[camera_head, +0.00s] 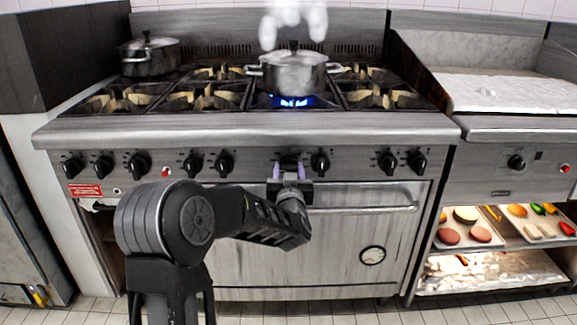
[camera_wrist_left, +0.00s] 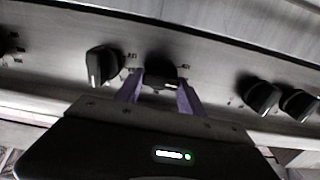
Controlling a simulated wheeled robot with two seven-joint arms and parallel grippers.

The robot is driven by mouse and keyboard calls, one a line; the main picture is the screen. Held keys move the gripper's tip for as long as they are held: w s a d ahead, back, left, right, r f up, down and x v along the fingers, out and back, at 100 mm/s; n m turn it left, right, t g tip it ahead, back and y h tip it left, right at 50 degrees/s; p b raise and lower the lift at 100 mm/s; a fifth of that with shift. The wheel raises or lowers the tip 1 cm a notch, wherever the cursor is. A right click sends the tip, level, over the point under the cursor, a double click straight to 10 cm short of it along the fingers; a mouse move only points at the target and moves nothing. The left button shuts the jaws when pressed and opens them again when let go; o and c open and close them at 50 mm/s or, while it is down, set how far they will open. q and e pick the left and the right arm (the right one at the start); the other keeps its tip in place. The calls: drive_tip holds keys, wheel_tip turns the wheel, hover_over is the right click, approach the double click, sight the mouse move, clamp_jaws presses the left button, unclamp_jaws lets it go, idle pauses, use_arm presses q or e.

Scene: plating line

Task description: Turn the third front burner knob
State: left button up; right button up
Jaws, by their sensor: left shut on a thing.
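The stove's front panel (camera_head: 255,163) carries a row of black burner knobs. My left gripper (camera_head: 289,170) is at the panel, just left of a free knob (camera_head: 320,163) in the head view. Its purple fingers stand on either side of a black knob (camera_wrist_left: 162,77) in the left wrist view, shut on it. In the head view, the fingers and wrist mostly hide the held knob. A neighbouring knob (camera_wrist_left: 102,65) stands close to the left finger in the wrist view. My right gripper is in neither view.
A lidded pot (camera_head: 293,75) stands over a lit blue flame (camera_head: 293,102), with steam above. Another pot (camera_head: 149,57) stands at back left. The oven handle (camera_head: 365,209) runs below the knobs. Trays of food (camera_head: 468,236) are on shelves at right.

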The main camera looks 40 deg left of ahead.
use_arm(q)
drive_tip(key=m+p, duration=0.1)
drive_tip(key=m, duration=0.2)
drive_tip(key=shift+r+p, duration=0.15)
drive_tip(key=shift+p, duration=0.2)
drive_tip(key=m+p, duration=0.2)
drive_tip(key=m, duration=0.2)
drive_tip(key=shift+w+d, duration=0.1)
drive_tip(key=shift+f+m+p, duration=0.2)
drive_tip(key=shift+m+p, duration=0.45)
drive_tip(key=shift+m, duration=0.15)
drive_tip(key=o, duration=1.4)
drive_tip(key=shift+c, duration=0.2)
drive_tip(key=v, duration=0.8)
drive_tip(key=shift+p, duration=0.35)
